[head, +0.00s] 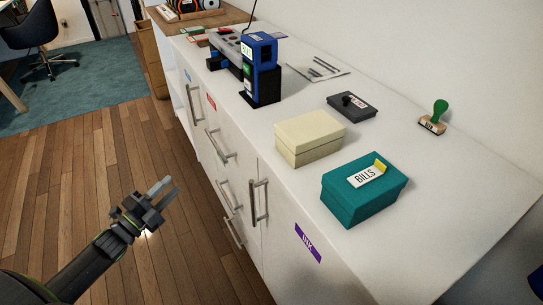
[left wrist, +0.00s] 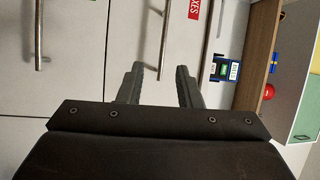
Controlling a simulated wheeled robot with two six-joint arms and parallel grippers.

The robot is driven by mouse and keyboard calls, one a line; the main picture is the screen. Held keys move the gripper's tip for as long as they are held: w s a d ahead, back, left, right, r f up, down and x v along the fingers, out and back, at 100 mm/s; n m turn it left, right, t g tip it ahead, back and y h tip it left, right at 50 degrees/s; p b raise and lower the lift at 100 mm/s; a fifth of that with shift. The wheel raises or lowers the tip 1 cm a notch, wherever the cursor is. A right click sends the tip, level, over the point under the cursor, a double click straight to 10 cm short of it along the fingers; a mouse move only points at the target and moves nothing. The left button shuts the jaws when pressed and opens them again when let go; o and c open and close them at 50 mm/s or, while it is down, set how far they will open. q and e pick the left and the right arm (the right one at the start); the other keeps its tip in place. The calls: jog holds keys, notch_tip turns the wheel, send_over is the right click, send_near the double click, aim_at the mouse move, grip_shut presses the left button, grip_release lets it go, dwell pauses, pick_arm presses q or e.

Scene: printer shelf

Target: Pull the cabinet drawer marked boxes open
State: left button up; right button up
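The white cabinet (head: 280,235) runs along the right. A red label (head: 211,102) sits on an upper drawer front, with a bar handle (head: 220,145) below it. My left gripper (head: 162,187) is over the wooden floor, left of the cabinet and apart from the handles. Its fingers (left wrist: 158,84) are spread with nothing between them. The drawers look closed. My right gripper is out of view.
On the cabinet top are a teal BILLS box (head: 365,190), a cream box (head: 309,139), a blue device (head: 262,70), a dark box (head: 352,106) and a green-handled stamp (head: 434,118). A vertical handle (head: 259,201) is on the door nearby. Floor left of the cabinet is clear.

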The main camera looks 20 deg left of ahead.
pick_arm(q)
jog(key=d+m+h, duration=0.1)
jog(key=b, duration=0.2)
send_near(215, 144)
jog(key=w, duration=0.3)
jog(key=shift+d+p+x, duration=0.25)
jog(key=shift+x, duration=1.55)
jog(key=shift+d+p+x, duration=0.2)
jog(key=shift+p+x, duration=0.05)
jog(key=shift+x, duration=1.55)
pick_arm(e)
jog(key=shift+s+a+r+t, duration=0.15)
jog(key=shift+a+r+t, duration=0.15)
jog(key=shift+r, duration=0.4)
pick_arm(q)
jog(key=shift+s, duration=0.15)
grip_shut()
